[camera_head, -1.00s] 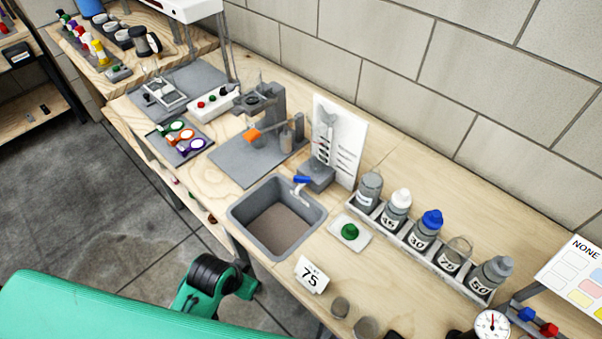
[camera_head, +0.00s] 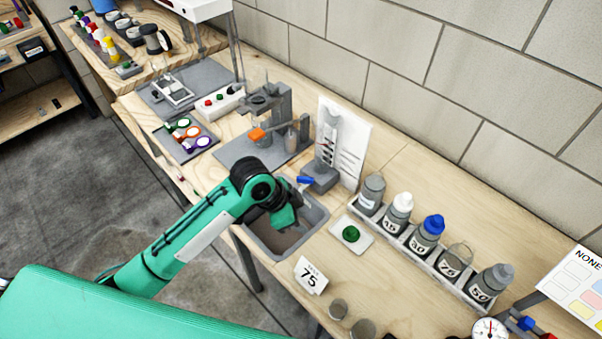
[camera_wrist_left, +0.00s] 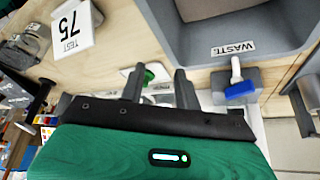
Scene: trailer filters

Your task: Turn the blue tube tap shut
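The blue tap (camera_head: 306,180) sits on the grey base of the upright tube stand (camera_head: 322,172), beside the back right edge of the sink. In the left wrist view the blue tap handle (camera_wrist_left: 239,90) lies below a white spout that points to the waste sink, right of my fingers. My left gripper (camera_head: 286,212) is over the sink, to the left of and nearer than the tap, and apart from it. In the left wrist view its two dark fingers (camera_wrist_left: 159,82) are apart with nothing held between them. My right gripper is not in view.
The grey waste sink (camera_head: 322,212) is under my left gripper. A green cap on a white tray (camera_head: 364,244), a row of bottles in a rack (camera_head: 405,240) and a "75" card (camera_head: 310,275) stand to the right. A white chart board (camera_head: 350,140) rises behind the tube.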

